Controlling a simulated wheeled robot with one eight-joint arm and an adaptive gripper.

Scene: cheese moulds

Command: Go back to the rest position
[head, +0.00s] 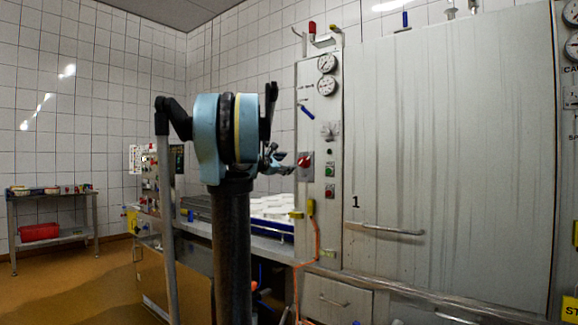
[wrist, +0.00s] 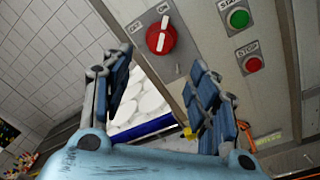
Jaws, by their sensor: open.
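My gripper (head: 280,161) is raised in front of the grey control panel, pointing to the right in the head view. In the wrist view my gripper (wrist: 160,92) has its two blue fingers spread wide, with nothing between them. A red rotary knob (wrist: 161,38) sits on the panel just beyond the fingertips, apart from them. The same knob (head: 304,161) shows close to the fingertips in the head view. A green start button (wrist: 238,18) and a red stop button (wrist: 252,64) are to the right of the knob.
A large grey door (head: 450,150) marked 1, with a handle (head: 385,229), fills the right. White round moulds (head: 268,207) lie in a blue-edged tray behind my arm. A metal table (head: 55,235) with a red crate (head: 39,232) stands far left. The floor at left is clear.

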